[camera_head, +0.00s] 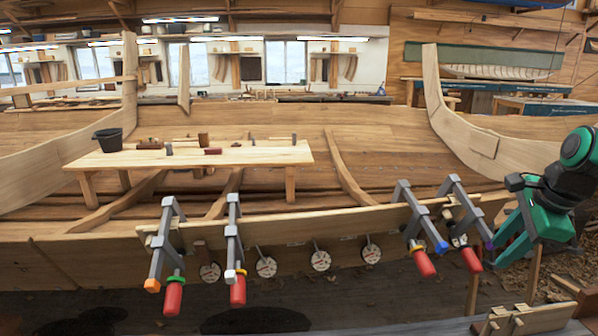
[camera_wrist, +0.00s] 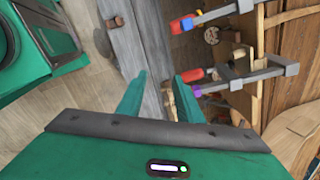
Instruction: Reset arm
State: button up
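My gripper (camera_head: 503,250) is green and shows at the right of the head view, beside the rightmost clamps. In the wrist view its two green fingers (camera_wrist: 160,95) are spread apart with nothing visible between them. Two grey bar clamps with red handles sit close by on the hull plank: one with a blue tip (camera_head: 424,230) and one with a purple tip (camera_head: 466,220). Both clamps also show in the wrist view, the purple-tipped one (camera_wrist: 235,80) nearer to my fingers. I cannot tell whether my gripper touches anything.
Two more clamps, orange-tipped (camera_head: 160,245) and white-tipped (camera_head: 233,245), hold the plank (camera_head: 300,226) at left. Several round dials line its lower edge. A wooden bench (camera_head: 240,157) with tools and a black bucket (camera_head: 107,140) stands inside the hull. A wooden rack (camera_head: 525,320) stands at bottom right.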

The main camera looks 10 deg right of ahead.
jog(key=s+a+f+n+g, duration=0.2)
jog(key=s+a+f+n, duration=0.2)
jog(key=s+n, duration=0.4)
jog(key=s+a+f+n+g, duration=0.2)
jog(key=s+a+f+n, duration=0.1)
jog(key=s+n, duration=0.5)
jog(key=shift+s+a+f+n, duration=0.2)
jog(key=shift+a+f+n, duration=0.15)
jog(key=shift+a, duration=0.2)
jog(key=shift+w+g, duration=0.15)
jog(key=shift+g, duration=0.15)
jog(key=shift+w+f, duration=0.25)
jog(key=shift+w, duration=0.25)
jog(key=shift+c, duration=0.4)
